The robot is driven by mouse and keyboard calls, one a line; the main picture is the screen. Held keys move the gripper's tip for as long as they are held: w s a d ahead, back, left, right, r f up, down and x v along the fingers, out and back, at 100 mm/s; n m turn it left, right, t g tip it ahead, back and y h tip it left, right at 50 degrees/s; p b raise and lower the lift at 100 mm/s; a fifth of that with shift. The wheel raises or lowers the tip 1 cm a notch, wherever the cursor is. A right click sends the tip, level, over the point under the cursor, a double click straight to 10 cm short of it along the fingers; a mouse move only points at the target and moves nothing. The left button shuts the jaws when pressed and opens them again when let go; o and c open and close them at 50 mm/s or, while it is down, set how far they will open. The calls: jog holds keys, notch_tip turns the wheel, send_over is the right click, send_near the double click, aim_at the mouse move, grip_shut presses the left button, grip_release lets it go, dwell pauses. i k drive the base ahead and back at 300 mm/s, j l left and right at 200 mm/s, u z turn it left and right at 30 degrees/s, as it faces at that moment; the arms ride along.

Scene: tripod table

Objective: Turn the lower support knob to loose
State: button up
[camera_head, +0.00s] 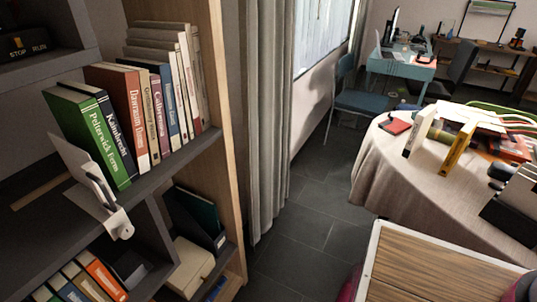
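I cannot make out a knob marked as the lower support knob. A white bookend-like bracket (84,168) stands against the books on the left shelf. A small white clamp-like part with a rounded end (120,224) sits at the shelf's front edge below it; whether it turns, I cannot tell. At the top left, a black box (24,45) labelled STOP and RUN carries a small orange part. My gripper is not in view.
A bookshelf (172,156) with a row of books (143,110) fills the left. A cloth-covered table (380,175) with books stands at the right, behind a wood-topped surface (430,270). A blue chair (355,100) stands farther back. Dark tiled floor (300,225) is clear between them.

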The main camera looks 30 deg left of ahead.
aim_at(125, 232)
jog(key=u, duration=2.7)
